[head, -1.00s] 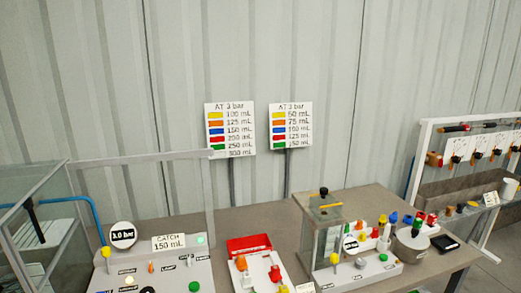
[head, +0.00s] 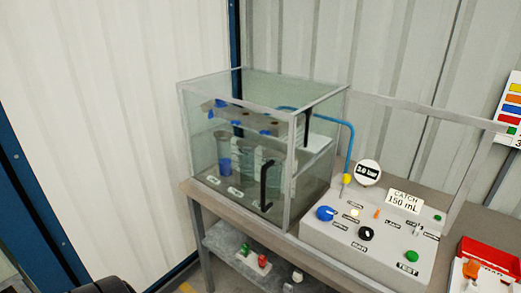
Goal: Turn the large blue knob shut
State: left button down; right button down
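The large blue knob (head: 325,213) is on the left part of the sloped grey control panel (head: 340,236), beside the glass cabinet. Its pointer direction is too small to read. A black knob (head: 366,233) is to its lower right, and a pale glowing button or lamp (head: 354,214) is just to its right. A round gauge (head: 368,173) at the panel's back reads about 2.0 bar, though the first digit is hard to read. A sign (head: 404,201) reads CATCH 150 mL. Neither gripper is in view.
The glass cabinet (head: 194,140) with a black handle (head: 266,186) holds blue-marked cylinders and stands left of the panel. A red case (head: 485,256) is at the right. A lower shelf (head: 228,240) carries small fittings.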

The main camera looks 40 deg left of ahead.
aim_at(325, 213)
jog(key=u, duration=0.85)
